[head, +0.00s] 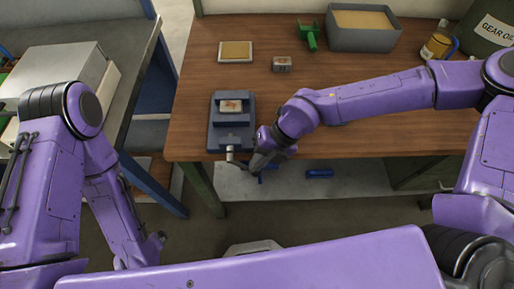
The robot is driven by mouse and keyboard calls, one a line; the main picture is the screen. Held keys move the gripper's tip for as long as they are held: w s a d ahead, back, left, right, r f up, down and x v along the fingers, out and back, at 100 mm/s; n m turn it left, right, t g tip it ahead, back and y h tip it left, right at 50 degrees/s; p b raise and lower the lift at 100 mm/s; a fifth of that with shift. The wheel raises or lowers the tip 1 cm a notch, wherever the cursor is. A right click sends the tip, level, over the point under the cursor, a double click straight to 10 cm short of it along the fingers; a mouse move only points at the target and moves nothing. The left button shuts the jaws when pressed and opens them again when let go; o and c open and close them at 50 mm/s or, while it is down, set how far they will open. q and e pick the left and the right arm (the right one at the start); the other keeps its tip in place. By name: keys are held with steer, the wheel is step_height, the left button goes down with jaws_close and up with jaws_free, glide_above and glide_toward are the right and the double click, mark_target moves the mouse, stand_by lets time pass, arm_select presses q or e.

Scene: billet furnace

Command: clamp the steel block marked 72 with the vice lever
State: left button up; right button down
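A blue-grey vice (217,138) stands at the front left of the wooden bench. A small steel block (231,105) with a reddish mark lies in it, between the jaws; the mark is too small to read. The vice's screw end and lever (231,154) stick out at the bench's front edge. My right gripper (256,164) points down just right of the lever, at or very near it; its fingers are too small and dark to tell whether they grip it. My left gripper (153,247) hangs low, left of the bench, away from the vice, its fingers unclear.
Another small marked block (282,64) lies behind the vice, near a tan-topped plate (236,51) and a green object (309,37). A grey sand-filled bin (362,40) and a jar (435,47) stand at the back. A second table (137,65) is at left. The bench's middle lies under my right arm.

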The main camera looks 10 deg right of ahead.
steer(key=shift+a+f, duration=0.25)
steer(key=shift+f, duration=0.45)
steer(key=shift+a+f, duration=0.35)
steer(key=shift+f, duration=0.1)
steer(key=shift+w, duration=0.1)
steer(key=b+v, duration=0.1)
steer(key=v, duration=0.9)
steer(key=shift+r, duration=0.25)
steer(key=shift+d, duration=0.1)
